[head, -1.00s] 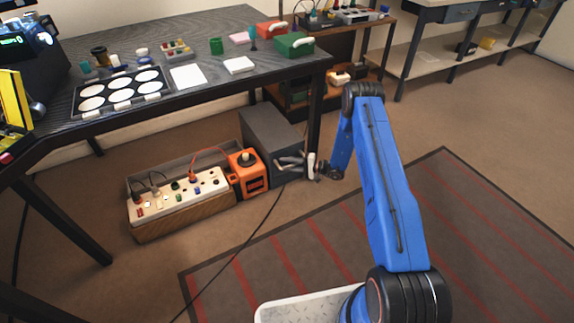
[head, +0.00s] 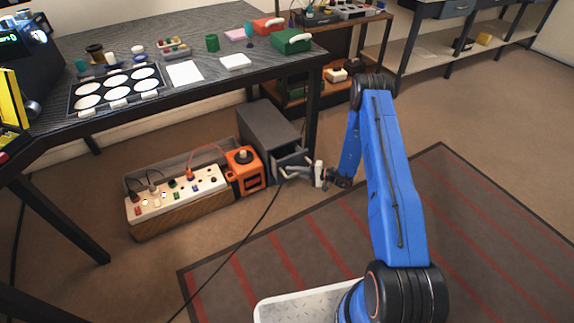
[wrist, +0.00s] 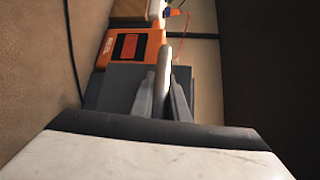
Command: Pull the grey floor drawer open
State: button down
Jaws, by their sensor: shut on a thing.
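The grey floor drawer unit (head: 262,128) stands on the floor under the table's right end. Its front (head: 291,160) sits a little out from the housing, with a dark gap behind it. My gripper (head: 288,172) is at this front, reaching in from the right, shut on the drawer's handle. In the wrist view my gripper's fingers (wrist: 164,100) close around a pale upright bar (wrist: 165,62), which looks like the handle. Grey drawer surfaces (wrist: 118,88) show behind the fingers. The drawer's inside is mostly hidden.
An orange box (head: 245,172) stands against the unit's left side, also seen in the wrist view (wrist: 130,45). Left of it is a power strip box (head: 175,215) with plugs. A black cable crosses the floor. A table leg (head: 313,115) stands close right.

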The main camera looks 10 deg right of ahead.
jog(key=s+d, duration=0.4)
jog(key=s, duration=0.8)
jog(key=s+d, duration=0.4)
jog(key=s, duration=0.8)
jog(key=shift+s, duration=0.35)
jog(key=shift+d, duration=0.1)
jog(key=c, duration=1.7)
grip_release()
jog(key=shift+d, duration=0.1)
jog(key=v, duration=1.7)
jog(key=shift+s+d, duration=0.1)
jog(key=shift+s, duration=0.05)
